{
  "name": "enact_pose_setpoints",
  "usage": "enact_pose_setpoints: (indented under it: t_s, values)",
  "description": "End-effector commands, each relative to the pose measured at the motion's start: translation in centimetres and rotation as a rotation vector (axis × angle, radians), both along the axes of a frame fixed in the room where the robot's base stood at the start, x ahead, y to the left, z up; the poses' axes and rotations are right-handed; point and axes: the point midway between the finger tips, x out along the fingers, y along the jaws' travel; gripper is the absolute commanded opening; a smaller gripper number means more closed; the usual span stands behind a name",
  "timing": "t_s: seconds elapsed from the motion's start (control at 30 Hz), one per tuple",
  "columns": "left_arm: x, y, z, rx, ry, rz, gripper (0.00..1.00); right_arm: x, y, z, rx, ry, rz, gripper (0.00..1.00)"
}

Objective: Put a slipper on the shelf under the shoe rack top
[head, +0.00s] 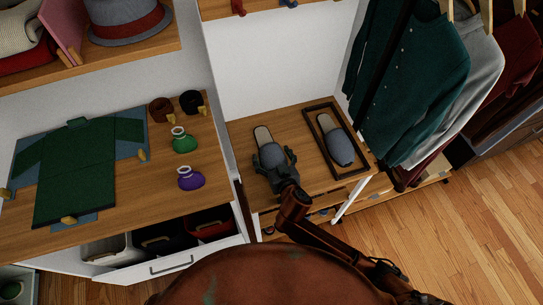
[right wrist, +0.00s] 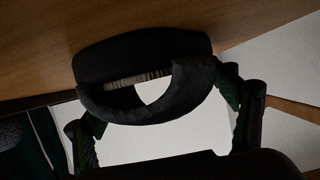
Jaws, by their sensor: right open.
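A grey slipper (head: 262,135) with a pale insole lies on the wooden shoe rack top (head: 240,130). My right gripper (head: 273,158) is over its toe end, fingers open on either side. In the right wrist view the dark slipper (right wrist: 145,70) shows between the spread fingers; I cannot tell if they touch it. A second grey slipper (head: 340,148) lies inside a dark rectangular tray (head: 362,167) to the right. The shelf under the top is mostly hidden by my right arm and the top's front edge. My left gripper is not in view.
Hanging clothes (head: 415,80) crowd the rack's right side.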

Motion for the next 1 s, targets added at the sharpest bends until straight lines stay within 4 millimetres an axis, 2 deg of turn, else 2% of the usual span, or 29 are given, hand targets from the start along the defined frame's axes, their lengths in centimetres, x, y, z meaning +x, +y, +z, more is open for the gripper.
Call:
enact_pose_setpoints:
  t_s: [0.1,0.23,0.6,1.0]
  values:
    - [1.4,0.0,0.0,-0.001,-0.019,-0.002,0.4,0.1,0.1,0.0,0.0,0.0,0.001,0.8]
    - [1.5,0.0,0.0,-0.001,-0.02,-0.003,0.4,0.1,0.1,0.0,0.001,0.0,0.002,0.79]
    - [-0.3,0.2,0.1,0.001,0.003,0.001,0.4,0.1,0.1,0.0,0.001,0.0,0.002,0.53]
    - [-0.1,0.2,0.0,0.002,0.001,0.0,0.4,0.1,0.1,0.0,0.001,-0.001,0.002,0.27]
